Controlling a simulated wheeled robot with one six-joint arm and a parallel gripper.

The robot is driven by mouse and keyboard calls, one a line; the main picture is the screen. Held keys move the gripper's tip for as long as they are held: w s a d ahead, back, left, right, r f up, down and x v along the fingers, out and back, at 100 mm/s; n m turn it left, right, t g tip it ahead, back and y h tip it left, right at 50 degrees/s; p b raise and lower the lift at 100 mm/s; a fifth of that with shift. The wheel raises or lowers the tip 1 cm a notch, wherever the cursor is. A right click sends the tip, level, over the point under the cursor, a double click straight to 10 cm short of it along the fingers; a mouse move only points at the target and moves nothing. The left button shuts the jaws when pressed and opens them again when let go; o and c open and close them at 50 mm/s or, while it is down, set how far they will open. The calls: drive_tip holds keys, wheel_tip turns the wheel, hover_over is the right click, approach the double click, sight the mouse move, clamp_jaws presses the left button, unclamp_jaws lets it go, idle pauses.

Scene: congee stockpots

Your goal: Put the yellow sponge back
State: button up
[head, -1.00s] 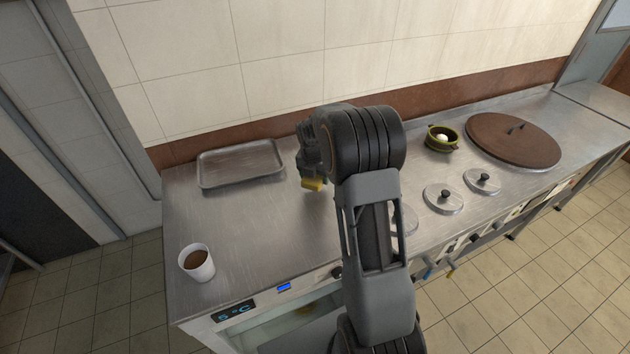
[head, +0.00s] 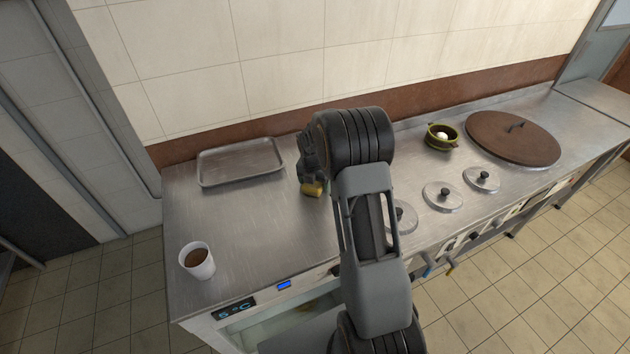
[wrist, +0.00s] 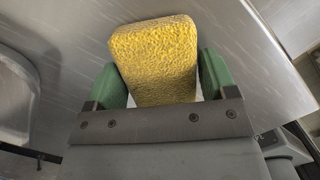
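The yellow sponge (head: 312,189) is at the tip of my gripper (head: 311,181) in the head view, over the steel counter to the right of the metal tray. In the wrist view the sponge (wrist: 155,60) stands out between the two green fingers of my gripper (wrist: 162,80), which are closed on its sides. The sponge is low over the counter; I cannot tell whether it touches the surface. My arm hides part of the counter behind and beside the gripper.
An empty metal tray (head: 240,163) lies at the back left of the steel counter (head: 245,225). A white cup (head: 197,262) with brown contents stands near the front left. Lids (head: 443,196), a green pot (head: 441,137) and a large brown lid (head: 512,138) are to the right. The left-middle counter is clear.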

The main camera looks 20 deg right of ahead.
drive_tip(key=shift+o, duration=1.3)
drive_tip(key=shift+r, duration=0.1)
drive_tip(key=s+a+r+m, duration=0.2)
drive_tip(key=s+r, duration=0.1)
drive_tip(key=r, duration=0.5)
drive_tip(key=s+a+r+m, duration=0.2)
drive_tip(key=r+m, duration=0.1)
drive_tip(key=r, duration=0.5)
drive_tip(key=s+a+m+t, duration=0.1)
drive_tip(key=s+a+m, duration=0.2)
drive_tip(key=s+m, duration=0.6)
drive_tip(key=s+a+r+m+t+y, duration=0.1)
drive_tip(key=s+a+m, duration=0.3)
drive_tip(key=s+m, duration=0.6)
drive_tip(key=shift+s+r+m+t+b, duration=0.2)
drive_tip(key=shift+s+m+t+b, duration=0.25)
drive_tip(key=shift+m, duration=1.05)
drive_tip(key=shift+w+a, duration=0.1)
drive_tip(key=shift+w, duration=0.05)
